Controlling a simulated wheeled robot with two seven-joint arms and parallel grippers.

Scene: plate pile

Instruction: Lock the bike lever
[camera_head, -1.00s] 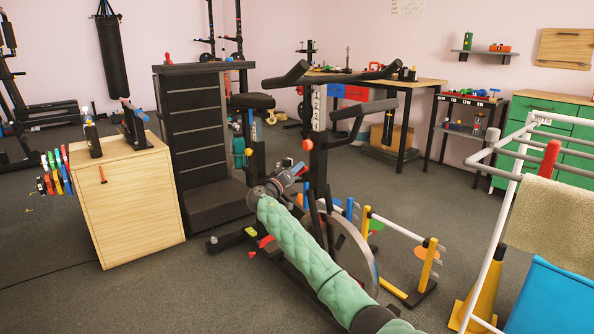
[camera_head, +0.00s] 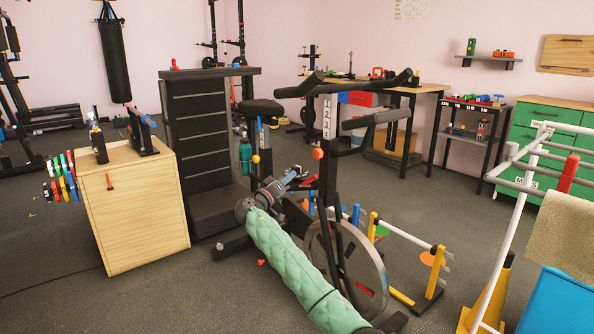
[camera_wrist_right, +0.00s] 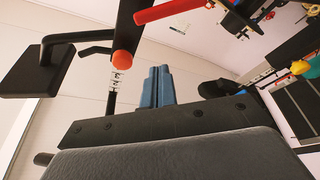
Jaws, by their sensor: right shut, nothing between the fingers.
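The black exercise bike (camera_head: 329,180) stands in the middle of the head view, with its flywheel partly behind my right arm. An orange-red knob (camera_head: 318,153) sits on its frame below the handlebars. It shows as a round-ended piece in the right wrist view (camera_wrist_right: 125,62). A red bar (camera_wrist_right: 166,10) lies at the top of that view; I cannot tell which part is the lever. My right gripper (camera_head: 297,173) is beside the bike frame, left of and below the knob. Its blue fingers (camera_wrist_right: 158,86) are shut and empty, apparently apart from the knob. My left gripper is out of view.
A low hurdle with yellow posts (camera_head: 437,270) is right of the bike. A white rack (camera_head: 500,250) stands at the far right. Open floor lies front left.

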